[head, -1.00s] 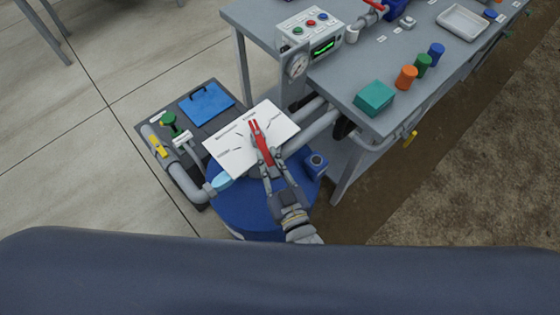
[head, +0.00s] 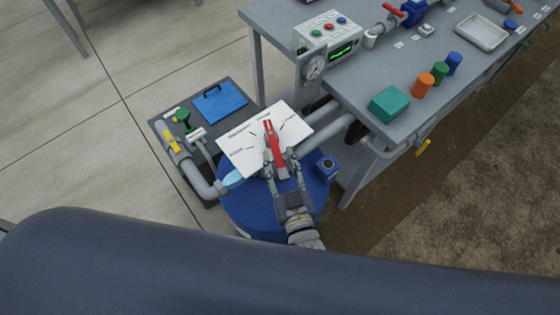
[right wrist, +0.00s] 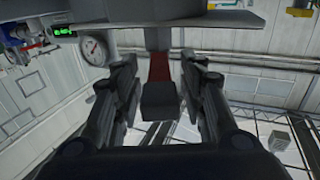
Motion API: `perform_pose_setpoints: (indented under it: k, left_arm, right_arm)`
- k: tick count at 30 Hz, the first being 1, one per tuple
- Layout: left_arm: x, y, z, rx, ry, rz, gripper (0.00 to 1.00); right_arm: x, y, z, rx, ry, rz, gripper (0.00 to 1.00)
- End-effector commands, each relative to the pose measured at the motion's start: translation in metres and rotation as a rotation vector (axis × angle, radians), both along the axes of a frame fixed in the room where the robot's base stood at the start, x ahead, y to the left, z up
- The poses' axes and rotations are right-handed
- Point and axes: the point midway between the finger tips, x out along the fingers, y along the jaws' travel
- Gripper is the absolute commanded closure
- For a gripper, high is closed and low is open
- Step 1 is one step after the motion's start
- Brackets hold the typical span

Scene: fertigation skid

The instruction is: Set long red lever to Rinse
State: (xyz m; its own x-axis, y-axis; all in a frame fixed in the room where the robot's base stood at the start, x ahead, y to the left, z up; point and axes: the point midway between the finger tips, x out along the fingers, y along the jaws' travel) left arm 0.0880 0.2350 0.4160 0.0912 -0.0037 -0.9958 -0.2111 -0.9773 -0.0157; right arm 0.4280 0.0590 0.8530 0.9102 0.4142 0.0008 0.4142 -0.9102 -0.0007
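The long red lever (head: 270,135) stands in front of a white label plate (head: 243,150) in the head view. Its tip points toward the plate's upper edge, near the middle marks. The printing is too small to read. My right gripper (head: 279,162) is at the lever's lower part, with one finger on each side. In the right wrist view, the red lever (right wrist: 160,68) and a dark block show between the spread fingers (right wrist: 164,85), with gaps visible on both sides. My left gripper is not in view.
A blue drum (head: 255,215) is below the plate. A grey bench (head: 385,75) at right carries a control box (head: 325,32), a teal block (head: 389,104) and coloured cylinders. A gauge (head: 314,67) and grey pipes are close to the plate. A green-handled valve (head: 182,117) stands left.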

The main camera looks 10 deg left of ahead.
Motion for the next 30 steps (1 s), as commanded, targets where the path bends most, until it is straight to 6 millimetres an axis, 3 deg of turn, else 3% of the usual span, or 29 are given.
perform_pose_setpoints:
  k: [8, 21, 30]
  left_arm:
    - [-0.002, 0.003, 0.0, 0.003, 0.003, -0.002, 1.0]
    - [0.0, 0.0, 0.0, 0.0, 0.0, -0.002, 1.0]
    - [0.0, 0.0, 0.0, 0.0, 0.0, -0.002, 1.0]
  right_arm:
    - [-0.01, -0.005, -0.001, -0.002, 0.002, 0.0, 0.62]
    - [-0.088, -0.04, -0.001, -0.002, 0.004, 0.001, 0.62]
    - [-0.109, -0.05, 0.0, 0.0, 0.0, 0.0, 0.62]
